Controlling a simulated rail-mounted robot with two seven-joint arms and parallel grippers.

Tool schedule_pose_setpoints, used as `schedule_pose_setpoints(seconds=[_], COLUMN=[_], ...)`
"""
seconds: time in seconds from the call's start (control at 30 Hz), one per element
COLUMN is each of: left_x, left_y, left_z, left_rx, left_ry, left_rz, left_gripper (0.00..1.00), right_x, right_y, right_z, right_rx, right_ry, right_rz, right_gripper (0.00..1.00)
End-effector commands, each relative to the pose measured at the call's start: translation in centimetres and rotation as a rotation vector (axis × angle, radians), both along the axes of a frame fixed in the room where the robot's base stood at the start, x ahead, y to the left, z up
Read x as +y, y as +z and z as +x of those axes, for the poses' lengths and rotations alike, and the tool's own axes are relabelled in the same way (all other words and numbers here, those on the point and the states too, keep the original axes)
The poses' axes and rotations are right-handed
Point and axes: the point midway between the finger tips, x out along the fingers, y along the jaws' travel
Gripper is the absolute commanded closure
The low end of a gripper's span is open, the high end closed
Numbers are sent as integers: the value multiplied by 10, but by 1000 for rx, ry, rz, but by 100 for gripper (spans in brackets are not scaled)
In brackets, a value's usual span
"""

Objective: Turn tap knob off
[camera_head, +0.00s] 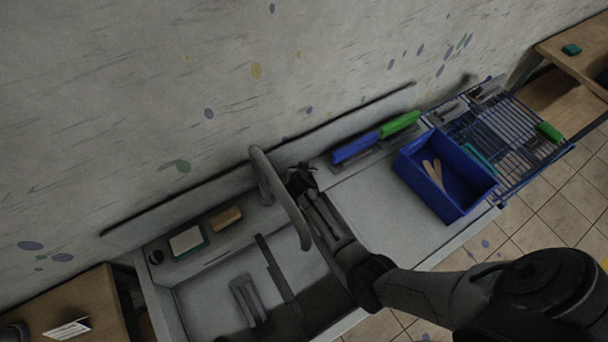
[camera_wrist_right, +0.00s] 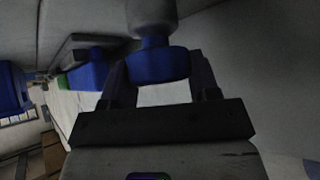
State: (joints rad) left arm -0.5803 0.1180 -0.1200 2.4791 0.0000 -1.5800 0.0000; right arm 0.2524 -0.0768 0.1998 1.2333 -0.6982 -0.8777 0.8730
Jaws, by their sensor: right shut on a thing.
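The grey tap (camera_head: 282,195) rises at the back of the sink and its spout arches over the basin. The tap knob (camera_wrist_right: 158,63) shows in the right wrist view as a blue collar on a grey stem, between the two fingers. My right gripper (camera_head: 301,178) is beside the tap base on its right, and it also shows in the right wrist view (camera_wrist_right: 160,78). It is shut on the tap knob. In the head view the gripper hides the knob. I see no water flowing. My left gripper is not in view.
The sink basin (camera_head: 205,285) holds grey tools. A sponge (camera_head: 226,218) and a soap tray (camera_head: 188,241) sit on its back ledge. Blue- and green-handled tools (camera_head: 375,140), a blue bin (camera_head: 447,208) and a wire rack (camera_head: 520,130) stand to the right. The wall is close behind.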

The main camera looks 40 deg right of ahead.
Motion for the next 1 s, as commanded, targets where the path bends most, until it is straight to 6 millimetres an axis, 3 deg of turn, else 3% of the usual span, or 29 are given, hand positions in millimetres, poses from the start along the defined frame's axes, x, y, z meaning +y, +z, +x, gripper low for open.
schedule_pose_setpoints(seconds=[0.03, 0.3, 0.93, 0.97, 1.0], left_x=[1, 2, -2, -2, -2], left_y=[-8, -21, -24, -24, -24], left_z=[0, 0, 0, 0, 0], left_rx=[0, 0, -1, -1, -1], left_ry=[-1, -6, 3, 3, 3], left_rz=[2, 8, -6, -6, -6], left_gripper=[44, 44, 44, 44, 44], right_x=[1, 0, -1, -1, -1], right_y=[-4, -1, 0, 0, 0], right_z=[1, 1, 0, 0, 0], right_rx=[-2, -2, -1, -1, -1], right_ry=[-29, -134, -175, -175, -175], right_rz=[2, -1, -2, -2, -2], right_gripper=[68, 68, 68, 43, 39])
